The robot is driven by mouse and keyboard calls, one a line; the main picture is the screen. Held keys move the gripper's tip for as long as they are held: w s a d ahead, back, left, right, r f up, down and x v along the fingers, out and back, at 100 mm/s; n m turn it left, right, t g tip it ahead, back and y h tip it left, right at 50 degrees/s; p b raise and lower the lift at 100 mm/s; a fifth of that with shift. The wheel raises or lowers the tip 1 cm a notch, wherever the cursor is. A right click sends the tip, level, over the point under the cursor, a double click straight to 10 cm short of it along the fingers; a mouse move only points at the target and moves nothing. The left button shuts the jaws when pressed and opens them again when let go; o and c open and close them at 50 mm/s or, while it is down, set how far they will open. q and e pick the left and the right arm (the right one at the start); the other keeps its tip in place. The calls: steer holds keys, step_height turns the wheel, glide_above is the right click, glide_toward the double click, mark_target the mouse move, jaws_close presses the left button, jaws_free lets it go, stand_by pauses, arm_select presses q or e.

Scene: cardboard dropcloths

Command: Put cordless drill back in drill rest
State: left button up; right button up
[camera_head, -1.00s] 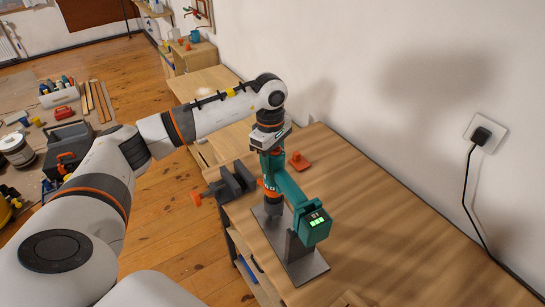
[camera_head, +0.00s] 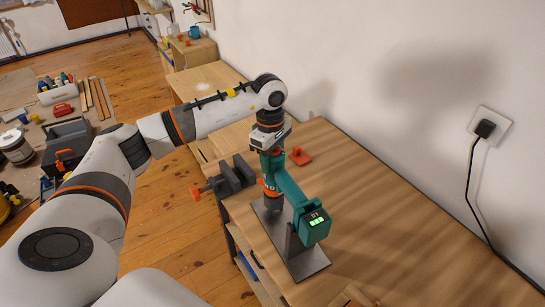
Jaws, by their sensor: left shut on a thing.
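The green cordless drill (camera_head: 290,190) is held over the workbench, its battery end with lit green bars toward me. My left gripper (camera_head: 271,146) comes down from above and is shut on the drill; its fingertips are largely hidden. The grey metal drill rest (camera_head: 304,265) stands on the bench directly under and behind the drill in the picture. Its upright plate meets the battery end in the picture; I cannot tell whether they touch. My right gripper is not in view.
A dark vise with an orange handle (camera_head: 234,178) sits at the bench's left edge. An orange-red piece (camera_head: 299,156) lies behind the drill. A wall socket with a black plug and cable (camera_head: 487,130) is at right. The bench (camera_head: 390,230) is clear right of the rest.

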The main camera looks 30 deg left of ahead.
arm_select(q)
steer(key=shift+r, duration=0.15)
steer(key=o, duration=1.2)
steer(key=shift+s+f, duration=0.15)
steer(key=shift+f, duration=0.05)
steer(key=shift+r, duration=0.35)
steer(key=r+b, duration=0.1)
steer(key=r, duration=0.4)
steer(key=r+b, duration=0.2)
steer(key=r, duration=0.3)
steer(key=shift+a+r, duration=0.2)
steer(key=shift+r, duration=0.65)
steer(key=shift+f, duration=0.1)
